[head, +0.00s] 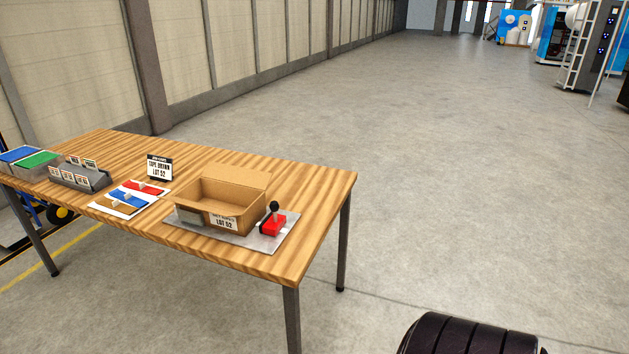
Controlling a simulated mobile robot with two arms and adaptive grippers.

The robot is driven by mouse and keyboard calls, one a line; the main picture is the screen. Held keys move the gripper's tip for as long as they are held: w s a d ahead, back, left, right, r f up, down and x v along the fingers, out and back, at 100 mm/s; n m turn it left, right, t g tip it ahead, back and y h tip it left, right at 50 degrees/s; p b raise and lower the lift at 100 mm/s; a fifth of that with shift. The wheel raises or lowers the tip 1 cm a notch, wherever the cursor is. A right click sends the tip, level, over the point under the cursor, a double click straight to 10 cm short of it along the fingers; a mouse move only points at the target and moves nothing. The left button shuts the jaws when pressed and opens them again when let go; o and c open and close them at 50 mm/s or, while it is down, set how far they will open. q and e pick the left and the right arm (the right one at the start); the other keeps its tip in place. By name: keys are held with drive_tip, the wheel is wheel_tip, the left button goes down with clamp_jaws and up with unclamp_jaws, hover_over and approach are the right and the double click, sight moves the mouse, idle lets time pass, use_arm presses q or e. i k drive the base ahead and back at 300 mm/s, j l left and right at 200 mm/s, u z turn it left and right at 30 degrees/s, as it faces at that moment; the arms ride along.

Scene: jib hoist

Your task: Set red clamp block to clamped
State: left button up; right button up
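The red clamp block (272,225) sits on the right part of a grey plate (283,239) near the right end of the wooden table. A dark lever with a round black knob (274,205) stands up from the block, roughly upright. The block is just right of an open cardboard box (235,211). From this view I cannot tell whether it is clamped. Neither of my grippers is in view.
The wooden table (318,192) also carries a sign (159,167), a board with red, blue and brown strips (130,199), a grey card holder (80,177), and blue and green bins (36,162). The floor (450,190) to the right is clear.

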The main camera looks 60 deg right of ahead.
sight(274, 222)
drive_tip(key=z, duration=1.45)
